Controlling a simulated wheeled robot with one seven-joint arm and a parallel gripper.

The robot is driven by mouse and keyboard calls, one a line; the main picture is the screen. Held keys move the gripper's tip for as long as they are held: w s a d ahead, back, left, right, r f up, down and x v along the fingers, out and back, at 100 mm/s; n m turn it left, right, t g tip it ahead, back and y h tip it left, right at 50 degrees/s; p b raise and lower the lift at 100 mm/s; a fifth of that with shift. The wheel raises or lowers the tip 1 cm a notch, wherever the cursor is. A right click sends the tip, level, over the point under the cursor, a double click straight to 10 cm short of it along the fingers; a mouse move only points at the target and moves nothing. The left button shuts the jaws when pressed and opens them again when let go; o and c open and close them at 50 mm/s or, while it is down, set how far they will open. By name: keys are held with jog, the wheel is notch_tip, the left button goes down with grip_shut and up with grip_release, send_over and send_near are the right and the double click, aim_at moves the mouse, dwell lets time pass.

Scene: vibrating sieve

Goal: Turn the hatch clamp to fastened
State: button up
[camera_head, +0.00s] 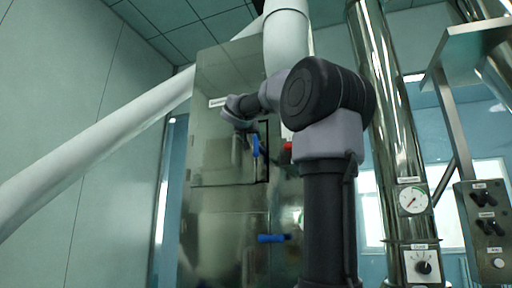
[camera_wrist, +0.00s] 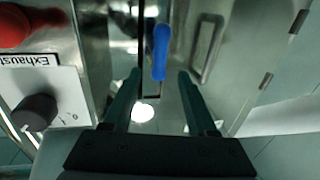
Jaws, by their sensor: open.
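A blue-handled clamp (camera_head: 255,145) sits at the right edge of the hatch panel (camera_head: 215,165) on the steel cabinet. Its handle stands roughly upright, tilted slightly. In the wrist view the blue handle (camera_wrist: 161,50) lies between and just beyond my gripper's fingertips (camera_wrist: 160,76). My gripper is open, with one finger to each side of the handle's line and no visible contact. In the head view my arm partly covers the area around the clamp, and the fingers are hard to make out there.
A second blue handle (camera_head: 272,238) lies horizontal lower on the cabinet. A red button (camera_wrist: 14,25) and black Exhaust knob (camera_wrist: 34,112) are left of my fingers in the wrist view. A metal pull handle (camera_wrist: 207,48) is to the right. A steel column (camera_head: 385,100) stands right.

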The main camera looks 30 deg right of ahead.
aim_at(256, 145)
jog(key=x, duration=1)
jog(key=shift+f, duration=0.1)
grip_shut()
